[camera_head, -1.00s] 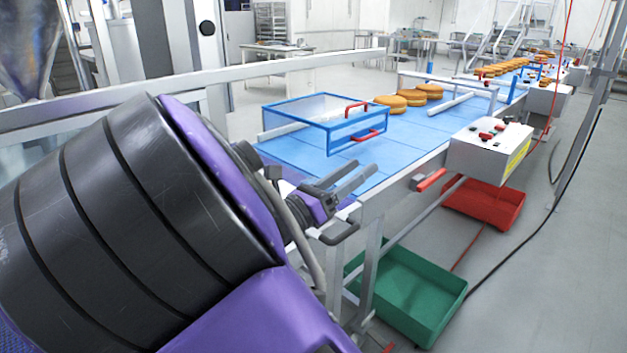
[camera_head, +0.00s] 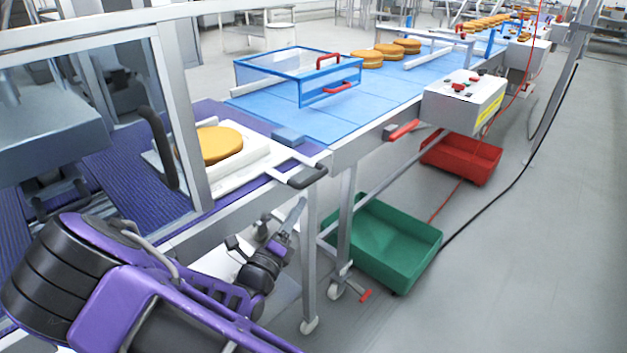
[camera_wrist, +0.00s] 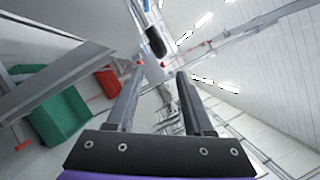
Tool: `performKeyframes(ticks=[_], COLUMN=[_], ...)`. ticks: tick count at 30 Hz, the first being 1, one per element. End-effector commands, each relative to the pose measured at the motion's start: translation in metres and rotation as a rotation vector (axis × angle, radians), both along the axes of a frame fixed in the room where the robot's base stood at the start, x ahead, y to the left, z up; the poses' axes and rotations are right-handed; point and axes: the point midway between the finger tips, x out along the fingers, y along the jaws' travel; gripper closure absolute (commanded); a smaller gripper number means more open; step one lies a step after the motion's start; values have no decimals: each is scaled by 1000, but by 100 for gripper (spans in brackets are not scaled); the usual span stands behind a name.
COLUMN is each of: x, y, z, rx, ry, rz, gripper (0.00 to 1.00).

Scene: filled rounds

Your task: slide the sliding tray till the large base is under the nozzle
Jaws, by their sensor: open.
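The white sliding tray (camera_head: 240,172) lies on the purple belt, with a dark handle (camera_head: 307,176) at its right end. A round golden-brown base (camera_head: 220,143) lies on it, partly behind the guard's upright post. Whether other bases lie on the tray is hidden. A grey machine head (camera_head: 45,130) hangs behind the clear guard at left; I cannot make out a nozzle tip. My gripper (camera_head: 297,212) is low in front of the table edge, below the handle and apart from it. In the wrist view my gripper (camera_wrist: 160,75) is open and empty, with the dark handle (camera_wrist: 156,42) beyond the fingertips.
The guard's post (camera_head: 180,110) and a black curved handle (camera_head: 158,145) stand left of the base. A blue-framed clear cover (camera_head: 300,65) sits on the blue belt. A control box (camera_head: 464,98) is at right. Green (camera_head: 385,240) and red (camera_head: 462,158) bins are below.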

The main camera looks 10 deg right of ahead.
Motion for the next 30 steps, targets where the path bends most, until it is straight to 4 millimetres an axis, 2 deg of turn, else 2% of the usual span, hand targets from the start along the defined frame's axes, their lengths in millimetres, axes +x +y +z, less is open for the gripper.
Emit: performKeyframes(ticks=[9,15,21,29,30], x=[55,79,89,89,89], y=[-40,-57,-63,-64,-64], z=[14,20,23,24,24], rx=[2,2,1,2,1], ry=[-4,-3,-2,-1,-1], rz=[-3,-1,0,0,0], gripper=[48,48,48,48,55])
